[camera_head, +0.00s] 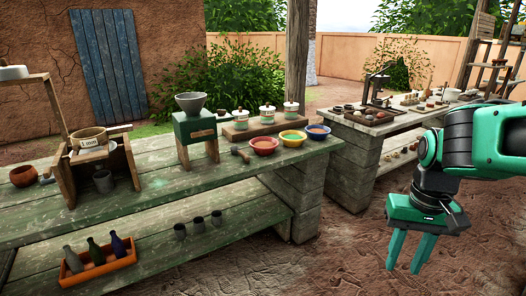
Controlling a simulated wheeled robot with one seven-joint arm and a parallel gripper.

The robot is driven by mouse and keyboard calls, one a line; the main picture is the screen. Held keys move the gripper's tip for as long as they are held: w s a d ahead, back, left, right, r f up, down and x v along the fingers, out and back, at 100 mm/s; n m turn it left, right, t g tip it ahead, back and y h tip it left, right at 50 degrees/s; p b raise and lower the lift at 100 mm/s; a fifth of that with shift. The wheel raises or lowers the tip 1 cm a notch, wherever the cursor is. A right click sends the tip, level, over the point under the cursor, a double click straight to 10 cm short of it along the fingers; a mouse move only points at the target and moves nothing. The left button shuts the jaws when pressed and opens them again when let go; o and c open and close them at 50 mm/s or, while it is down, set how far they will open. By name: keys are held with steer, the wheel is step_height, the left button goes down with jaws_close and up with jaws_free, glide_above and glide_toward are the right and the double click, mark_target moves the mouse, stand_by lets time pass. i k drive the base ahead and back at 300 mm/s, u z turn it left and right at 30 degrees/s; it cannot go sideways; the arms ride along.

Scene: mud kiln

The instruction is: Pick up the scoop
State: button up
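A small dark tool with a handle (240,153), which looks like the scoop, lies on the green wooden table (160,185), just left of the red bowl (264,144). It is small in view, so I cannot be sure of its shape. My gripper (405,266) hangs at the right, pointing down over the bare ground in front of the right-hand table. Its two green fingers are apart with nothing between them. It is well to the right of the tool and not touching anything.
A yellow bowl (292,138) and a blue-rimmed bowl (317,132) stand beside the red one. A green stand with a grey funnel (191,103) is left of the tool. Lidded jars (267,115) stand behind. An orange bottle tray (98,268) is on the lower shelf. Open ground (330,262) lies in front.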

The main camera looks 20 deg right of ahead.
mark_target(241, 154)
steer(key=z, duration=0.65)
steer(key=i, duration=2)
steer(key=u, duration=0.6)
